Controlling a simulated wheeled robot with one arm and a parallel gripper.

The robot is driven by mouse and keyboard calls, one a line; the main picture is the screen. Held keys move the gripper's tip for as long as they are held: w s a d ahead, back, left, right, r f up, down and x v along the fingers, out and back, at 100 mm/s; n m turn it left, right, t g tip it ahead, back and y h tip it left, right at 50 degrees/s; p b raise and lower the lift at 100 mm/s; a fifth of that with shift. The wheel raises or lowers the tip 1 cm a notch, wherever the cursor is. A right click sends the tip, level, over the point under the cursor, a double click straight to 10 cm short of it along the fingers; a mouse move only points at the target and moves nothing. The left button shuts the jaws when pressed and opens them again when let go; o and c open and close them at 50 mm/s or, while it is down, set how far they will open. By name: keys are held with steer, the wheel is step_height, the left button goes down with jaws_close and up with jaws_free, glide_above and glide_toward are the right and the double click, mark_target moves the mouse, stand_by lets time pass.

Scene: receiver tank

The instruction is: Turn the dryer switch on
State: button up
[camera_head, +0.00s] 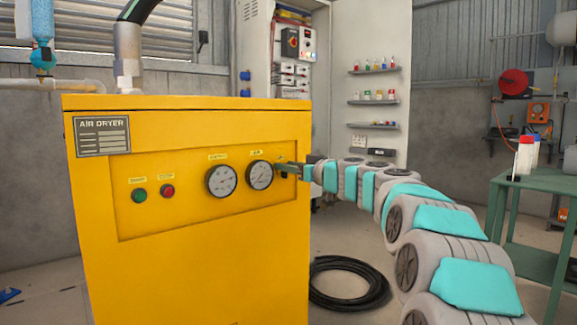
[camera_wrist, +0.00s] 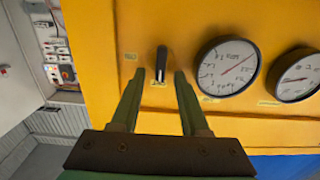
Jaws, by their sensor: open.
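The yellow air dryer (camera_head: 200,270) fills the left half of the head view, with its "AIR DRYER" plate at the upper left. The dryer switch (camera_wrist: 162,58) is a black lever on the yellow panel in the wrist view, with a small label beside its end. My gripper (camera_head: 281,170) is at the right end of the panel in the head view, where it hides the switch. In the wrist view my gripper (camera_wrist: 159,75) is open, its green fingers on either side of the switch's near end. I cannot tell whether they touch it.
Two gauges (camera_head: 221,180) (camera_head: 260,175), a green button (camera_head: 139,195) and a red button (camera_head: 168,191) sit left of my gripper in the head view. An open electrical cabinet (camera_head: 268,60) stands behind. A coiled black hose (camera_head: 350,284) lies on the floor; a green table (camera_head: 545,184) stands at right.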

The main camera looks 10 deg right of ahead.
steer(key=shift+w, duration=0.15)
steer(key=shift+c, duration=0.2)
jaws_close()
stand_by(0.4)
